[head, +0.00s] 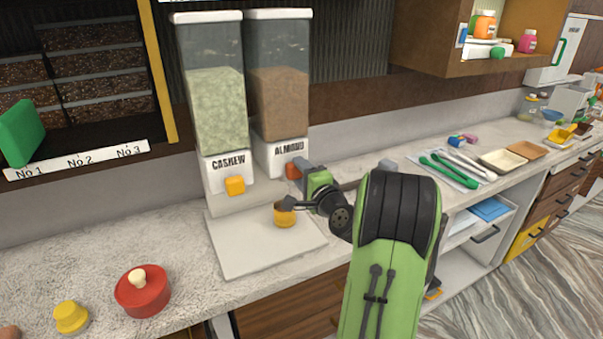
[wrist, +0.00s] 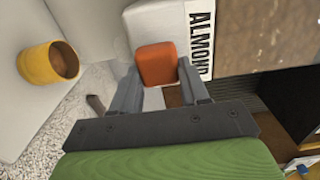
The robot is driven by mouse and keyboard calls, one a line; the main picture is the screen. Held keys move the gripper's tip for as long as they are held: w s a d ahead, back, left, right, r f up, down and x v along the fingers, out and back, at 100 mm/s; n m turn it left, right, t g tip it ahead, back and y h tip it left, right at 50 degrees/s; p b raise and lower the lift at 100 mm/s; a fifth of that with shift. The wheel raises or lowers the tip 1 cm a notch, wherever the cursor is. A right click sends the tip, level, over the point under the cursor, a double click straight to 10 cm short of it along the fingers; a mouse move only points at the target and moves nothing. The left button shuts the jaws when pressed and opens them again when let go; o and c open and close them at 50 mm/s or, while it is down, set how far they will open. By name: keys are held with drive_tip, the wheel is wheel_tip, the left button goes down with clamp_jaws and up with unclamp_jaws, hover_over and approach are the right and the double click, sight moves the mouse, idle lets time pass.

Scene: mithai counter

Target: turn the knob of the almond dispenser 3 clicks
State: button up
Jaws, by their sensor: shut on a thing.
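The almond dispenser (head: 280,100) stands at the back of the counter, right of the cashew dispenser (head: 214,100). Its bin holds brown contents and its label reads ALMOND. Its orange-red knob (head: 293,171) is partly hidden by my gripper (head: 300,168) in the head view. In the wrist view the knob (wrist: 157,64) sits between the fingertips of my gripper (wrist: 158,72), which is shut on it. The knob's turn angle is hard to read. A yellow cup (head: 285,214) stands on the pale base below; it also shows in the wrist view (wrist: 48,64).
The cashew dispenser's orange-yellow knob (head: 235,185) is close on the left. A red lidded pot (head: 142,290) and a yellow object (head: 71,317) stand at the front left. Tongs (head: 450,170) and trays (head: 502,161) lie to the right. A wooden shelf (head: 470,45) hangs at upper right.

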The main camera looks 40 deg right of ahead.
drive_tip(key=shift+r, duration=0.15)
drive_tip(key=o, duration=0.8)
drive_tip(key=shift+o, duration=1.3)
drive_tip(key=shift+w, duration=0.1)
drive_tip(key=b+v, duration=0.5)
drive_tip(key=v, duration=1)
drive_tip(key=shift+s, duration=0.35)
drive_tip(key=shift+a, duration=0.2)
